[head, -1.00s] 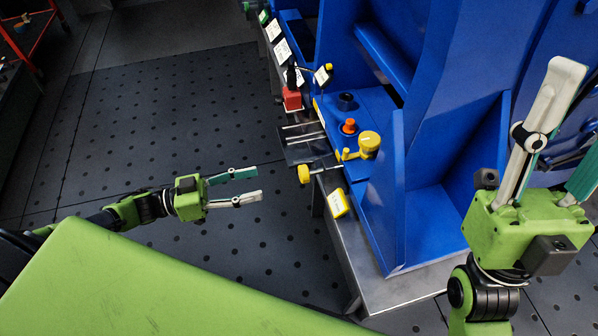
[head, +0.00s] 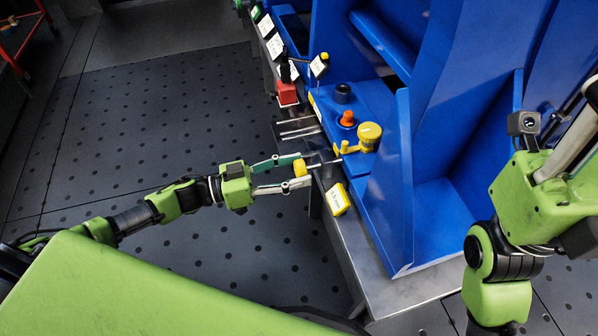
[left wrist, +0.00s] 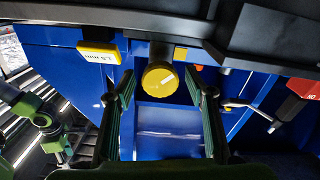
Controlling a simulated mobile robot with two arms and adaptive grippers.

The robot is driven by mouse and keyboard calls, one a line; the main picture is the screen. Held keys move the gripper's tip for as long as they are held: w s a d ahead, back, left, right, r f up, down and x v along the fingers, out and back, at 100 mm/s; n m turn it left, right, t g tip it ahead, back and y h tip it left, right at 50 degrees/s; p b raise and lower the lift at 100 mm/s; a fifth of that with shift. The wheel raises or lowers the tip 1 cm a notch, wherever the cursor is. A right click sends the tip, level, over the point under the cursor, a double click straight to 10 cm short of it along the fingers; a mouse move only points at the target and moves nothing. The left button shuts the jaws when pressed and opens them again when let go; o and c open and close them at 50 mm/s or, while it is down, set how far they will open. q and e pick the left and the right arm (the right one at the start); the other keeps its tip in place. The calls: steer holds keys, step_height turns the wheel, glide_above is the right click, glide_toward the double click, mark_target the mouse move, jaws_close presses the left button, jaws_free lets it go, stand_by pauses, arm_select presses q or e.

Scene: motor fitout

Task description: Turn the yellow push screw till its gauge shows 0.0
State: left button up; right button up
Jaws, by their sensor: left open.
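The yellow push screw (head: 300,168) has a round ribbed knob at the left edge of the blue machine. My left gripper (head: 306,173) is open, with its fingers on either side of the knob. In the left wrist view the knob (left wrist: 160,79) lies between the fingers, with a gap on both sides. The yellow gauge (head: 337,199) is just below right of the screw. It also shows in the left wrist view (left wrist: 99,52), upside down, its reading too small to be sure of. My right gripper (head: 565,165) is at the right edge, its fingertips cut off.
A larger yellow crank knob (head: 368,134) and an orange button (head: 347,119) sit on the blue machine (head: 404,190) behind the screw. Metal rods (head: 298,128) and a red block (head: 287,93) stand farther along the edge.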

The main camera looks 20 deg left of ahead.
arm_select(q)
steer(key=shift+w+d, duration=0.35)
steer(key=shift+d, duration=0.15)
steer(key=c, duration=1.1)
steer(key=shift+c, duration=0.2)
